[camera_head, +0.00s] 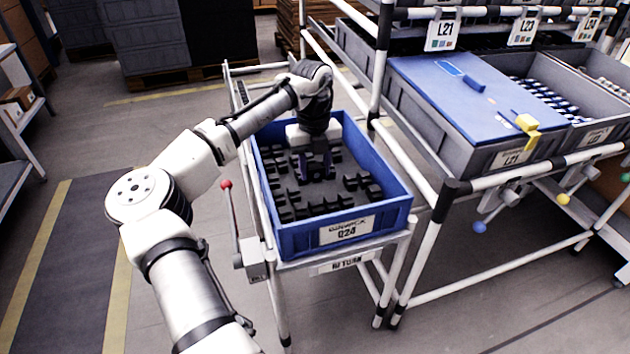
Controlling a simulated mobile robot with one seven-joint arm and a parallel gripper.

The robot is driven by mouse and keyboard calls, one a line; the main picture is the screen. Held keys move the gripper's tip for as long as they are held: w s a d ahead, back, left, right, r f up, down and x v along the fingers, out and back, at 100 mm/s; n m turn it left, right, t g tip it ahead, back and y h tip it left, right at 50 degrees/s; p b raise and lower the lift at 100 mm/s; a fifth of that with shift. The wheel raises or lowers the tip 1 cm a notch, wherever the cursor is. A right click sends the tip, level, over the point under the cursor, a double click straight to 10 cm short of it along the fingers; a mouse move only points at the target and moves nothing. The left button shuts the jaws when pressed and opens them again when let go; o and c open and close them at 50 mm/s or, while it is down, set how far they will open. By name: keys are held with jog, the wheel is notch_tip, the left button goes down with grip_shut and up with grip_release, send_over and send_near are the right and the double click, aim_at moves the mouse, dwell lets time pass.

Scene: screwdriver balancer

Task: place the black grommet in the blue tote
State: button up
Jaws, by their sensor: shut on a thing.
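The blue tote (285,245), labelled Q24, sits on the cart in the middle of the view. Several black parts stand in rows inside it. My gripper (316,176) points down inside the tote, toward its back half, with the fingers low among the black parts. It is shut on a black grommet, which is small and dark and hard to tell from the parts around it. I cannot tell whether the held grommet touches the tote's floor. My wrist hides part of the tote's back wall.
A red-knobbed lever (226,185) stands left of the tote. At right, a rack holds grey bins, one with a blue lid (440,85) and a yellow clip (527,127). A white rack post stands close behind the tote's right side. The floor at left is open.

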aim_at(315, 180)
jog(key=shift+f, duration=2.1)
jog(key=shift+f, duration=0.1)
jog(key=shift+f, duration=0.15)
jog(key=o, duration=0.9)
jog(key=shift+o, duration=0.2)
jog(key=r, duration=0.8)
jog(key=r+p, duration=0.1)
jog(key=r, duration=0.3)
jog(key=shift+w+a+r, duration=0.15)
jog(key=shift+w+r, duration=0.15)
jog(key=shift+w, duration=0.1)
